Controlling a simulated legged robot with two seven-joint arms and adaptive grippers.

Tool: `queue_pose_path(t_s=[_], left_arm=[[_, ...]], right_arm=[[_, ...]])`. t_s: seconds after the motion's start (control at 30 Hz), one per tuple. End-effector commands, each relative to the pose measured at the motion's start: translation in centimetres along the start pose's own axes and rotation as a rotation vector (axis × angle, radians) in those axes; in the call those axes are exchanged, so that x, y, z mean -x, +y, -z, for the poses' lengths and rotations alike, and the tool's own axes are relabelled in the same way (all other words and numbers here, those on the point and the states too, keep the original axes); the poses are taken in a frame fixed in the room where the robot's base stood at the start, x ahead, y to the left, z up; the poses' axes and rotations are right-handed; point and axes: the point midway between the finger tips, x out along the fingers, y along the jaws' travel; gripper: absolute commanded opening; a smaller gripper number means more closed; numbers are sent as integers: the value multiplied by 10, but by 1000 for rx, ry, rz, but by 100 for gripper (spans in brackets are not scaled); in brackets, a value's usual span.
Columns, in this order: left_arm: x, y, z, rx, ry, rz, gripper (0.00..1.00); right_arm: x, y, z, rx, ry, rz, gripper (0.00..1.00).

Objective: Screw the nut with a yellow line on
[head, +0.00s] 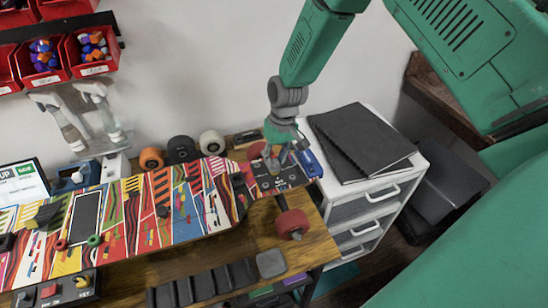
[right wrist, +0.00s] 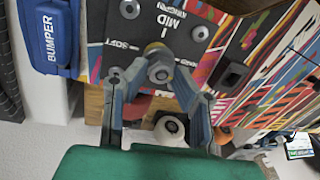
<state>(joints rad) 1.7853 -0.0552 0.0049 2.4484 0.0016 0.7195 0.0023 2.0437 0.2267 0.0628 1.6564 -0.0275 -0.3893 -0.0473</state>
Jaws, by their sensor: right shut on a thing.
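My right gripper (head: 282,158) reaches down over the right end of the colourful board (head: 165,210). In the right wrist view its two fingers (right wrist: 152,85) come in from either side of a grey nut (right wrist: 160,72) and are shut on it. The nut sits in front of a dark plate (right wrist: 150,25) with the words "MID" and "SOFT" on it. A yellowish edge shows at the nut. I cannot tell how far it is threaded. A red wheel (head: 291,224) stands at the board's near right side. My left gripper is not in view.
A blue box marked "BUMPER" (right wrist: 52,35) lies beside the plate. Loose wheels (head: 181,149) stand behind the board. A white drawer cabinet (head: 375,205) with black notebooks (head: 362,140) stands to the right. A dark tray (head: 205,283) lies in front.

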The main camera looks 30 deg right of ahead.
Motion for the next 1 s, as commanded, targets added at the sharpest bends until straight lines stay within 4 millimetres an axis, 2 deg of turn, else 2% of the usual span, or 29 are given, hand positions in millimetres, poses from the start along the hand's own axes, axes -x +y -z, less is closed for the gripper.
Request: queue_pose_path(t_s=[0.3, 0.6, 0.9, 1.0], left_arm=[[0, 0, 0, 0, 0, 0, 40], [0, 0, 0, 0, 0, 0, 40], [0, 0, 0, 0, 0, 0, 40], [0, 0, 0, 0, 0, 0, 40]], right_arm=[[0, 0, 0, -46, 7, 1, 0], [0, 1, -2, -495, 74, -1, 0], [0, 1, -2, -531, 80, 2, 0], [0, 0, -2, -637, 96, 0, 0]])
